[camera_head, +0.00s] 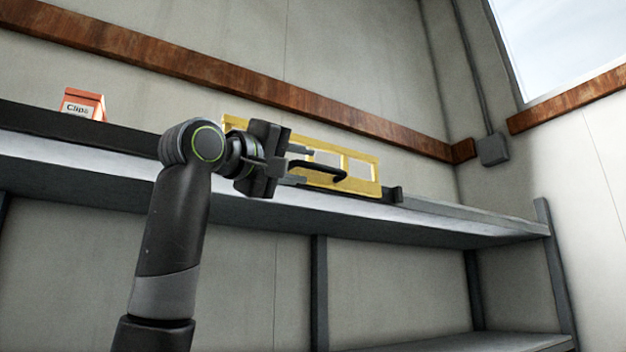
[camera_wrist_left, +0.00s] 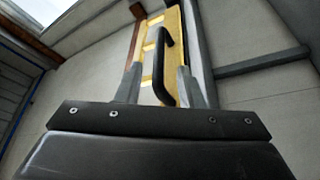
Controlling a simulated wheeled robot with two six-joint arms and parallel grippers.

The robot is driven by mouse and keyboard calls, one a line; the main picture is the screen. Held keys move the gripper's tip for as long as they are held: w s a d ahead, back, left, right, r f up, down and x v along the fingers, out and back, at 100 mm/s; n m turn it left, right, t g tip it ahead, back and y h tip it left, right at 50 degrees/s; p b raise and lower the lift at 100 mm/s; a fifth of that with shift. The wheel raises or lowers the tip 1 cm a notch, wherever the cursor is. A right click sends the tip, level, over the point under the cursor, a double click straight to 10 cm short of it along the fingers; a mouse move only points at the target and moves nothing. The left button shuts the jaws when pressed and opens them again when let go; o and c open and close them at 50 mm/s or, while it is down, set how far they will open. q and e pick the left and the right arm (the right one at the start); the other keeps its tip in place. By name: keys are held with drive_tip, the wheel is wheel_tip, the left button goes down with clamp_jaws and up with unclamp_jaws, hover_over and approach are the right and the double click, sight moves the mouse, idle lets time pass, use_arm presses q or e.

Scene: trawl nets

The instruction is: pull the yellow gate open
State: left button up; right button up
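The yellow gate (camera_head: 360,170) is a flat frame with rectangular openings, standing along the front edge of the upper shelf. A black bar handle (camera_head: 338,174) sticks out from its face. My left gripper (camera_head: 305,165) is in front of the gate, its two fingers apart, with the near end of the handle lying between or just past their tips. In the left wrist view the fingers (camera_wrist_left: 160,85) stand apart on either side of the handle (camera_wrist_left: 165,60), with the gate (camera_wrist_left: 174,40) behind. I cannot tell whether a finger touches the handle. My right gripper is not in view.
An orange and white clip box (camera_head: 83,104) stands on the shelf at the left. The grey shelf (camera_head: 460,222) runs across the picture, with posts and a lower shelf (camera_head: 500,343) beneath. Rusty rails cross the wall behind. The space before the shelf on the right looks free.

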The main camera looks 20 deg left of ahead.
use_arm(q)
drive_tip(key=b+v, duration=0.5)
drive_tip(key=v, duration=0.7)
